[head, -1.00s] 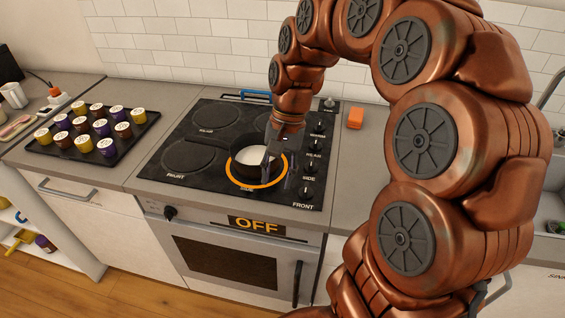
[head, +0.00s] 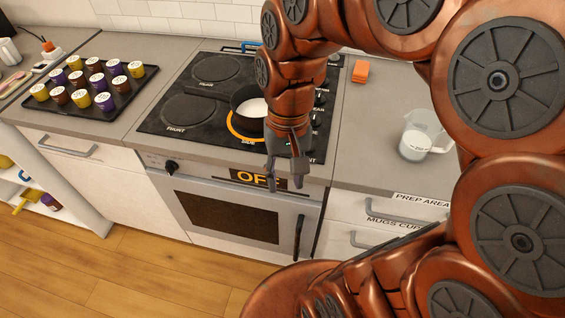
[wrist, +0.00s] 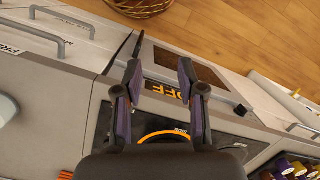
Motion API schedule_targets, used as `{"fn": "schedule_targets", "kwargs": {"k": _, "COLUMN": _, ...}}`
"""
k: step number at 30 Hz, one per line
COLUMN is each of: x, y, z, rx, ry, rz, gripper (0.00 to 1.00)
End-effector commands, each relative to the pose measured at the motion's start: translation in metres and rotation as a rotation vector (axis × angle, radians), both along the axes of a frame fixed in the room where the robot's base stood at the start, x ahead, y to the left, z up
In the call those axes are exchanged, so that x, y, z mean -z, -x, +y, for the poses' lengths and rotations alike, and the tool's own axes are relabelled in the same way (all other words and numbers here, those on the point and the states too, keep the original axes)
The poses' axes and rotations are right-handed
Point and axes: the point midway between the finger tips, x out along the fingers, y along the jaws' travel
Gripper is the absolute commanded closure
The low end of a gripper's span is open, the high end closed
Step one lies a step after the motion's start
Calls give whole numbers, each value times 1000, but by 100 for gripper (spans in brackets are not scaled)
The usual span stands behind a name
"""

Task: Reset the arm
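My arm is copper-coloured and arches in from the right in the head view. My gripper (head: 287,182) hangs in front of the stove's front edge, above the OFF display. In the wrist view my gripper (wrist: 156,82) has its two fingers apart with nothing between them. A dark pot (head: 238,97) with white contents sits on the orange-ringed burner of the black stove top (head: 160,125). The pot is partly hidden behind my arm and is apart from the gripper.
A tray (head: 120,109) of several coloured capsules lies on the left counter. A clear measuring jug (head: 419,139) with white contents stands on the right counter, near my arm. An orange block (head: 360,72) lies behind it. Wooden floor (head: 140,270) is open in front; a basket (wrist: 140,6) shows there.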

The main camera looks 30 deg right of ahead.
Motion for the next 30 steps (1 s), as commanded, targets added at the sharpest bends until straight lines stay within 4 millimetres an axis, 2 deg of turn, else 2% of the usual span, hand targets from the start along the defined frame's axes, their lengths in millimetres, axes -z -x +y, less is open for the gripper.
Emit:
{"fn": "schedule_targets", "kwargs": {"k": 16, "x": 3, "y": 10, "z": 1, "rx": -31, "ry": 7, "rz": 0, "gripper": 60}}
{"fn": "schedule_targets", "kwargs": {"k": 20, "x": 7, "y": 31, "z": 3, "rx": -94, "ry": 23, "rz": -4, "gripper": 60}}
{"fn": "schedule_targets", "kwargs": {"k": 24, "x": 16, "y": 60, "z": 4, "rx": -182, "ry": 41, "rz": -7, "gripper": 60}}
{"fn": "schedule_targets", "kwargs": {"k": 30, "x": 26, "y": 88, "z": 1, "rx": -264, "ry": 59, "rz": -7, "gripper": 60}}
